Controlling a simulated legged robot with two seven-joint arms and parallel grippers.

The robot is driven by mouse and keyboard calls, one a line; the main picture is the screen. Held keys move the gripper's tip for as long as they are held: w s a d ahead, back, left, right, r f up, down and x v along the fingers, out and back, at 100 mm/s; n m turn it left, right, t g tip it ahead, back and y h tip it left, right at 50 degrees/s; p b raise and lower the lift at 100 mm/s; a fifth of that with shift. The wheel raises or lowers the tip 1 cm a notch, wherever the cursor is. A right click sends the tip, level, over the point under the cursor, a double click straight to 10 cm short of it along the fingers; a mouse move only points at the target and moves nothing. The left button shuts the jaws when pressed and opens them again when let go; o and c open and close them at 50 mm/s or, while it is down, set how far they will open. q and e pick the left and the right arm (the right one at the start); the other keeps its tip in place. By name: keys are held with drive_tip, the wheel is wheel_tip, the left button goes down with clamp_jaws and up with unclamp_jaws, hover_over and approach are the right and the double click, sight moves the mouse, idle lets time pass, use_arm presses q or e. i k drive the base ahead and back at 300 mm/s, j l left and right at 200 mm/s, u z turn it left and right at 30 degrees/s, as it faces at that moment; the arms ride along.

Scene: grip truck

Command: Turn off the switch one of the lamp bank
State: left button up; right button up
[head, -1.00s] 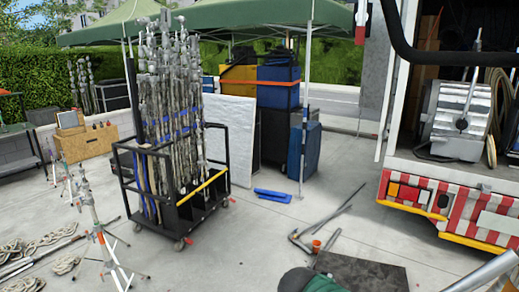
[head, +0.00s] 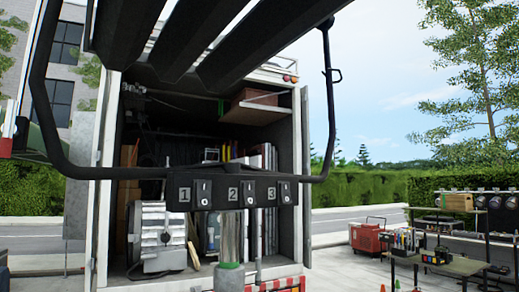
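The black lamp bank (head: 225,45) hangs overhead in the head view, with dark ribbed panels and a bent tube frame. A black switch box (head: 220,205) sits on its lower crossbar, facing me. It carries three labelled toggles. Switch one (head: 203,193) is the leftmost, beside the label "1". Switch two (head: 249,193) is in the middle and switch three (head: 286,193) is at the right. The toggles are too small to tell on from off. Neither of my grippers is in view.
The open truck body (head: 308,150) stands behind the box, holding a silver ribbed lamp unit (head: 155,228) and shelves. A grey post (head: 230,238) with a green collar stands below the box. At right are a red machine (head: 368,238) and a work table (head: 460,266).

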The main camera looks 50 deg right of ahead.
sight(203, 189)
drive_tip(key=z, duration=1.4)
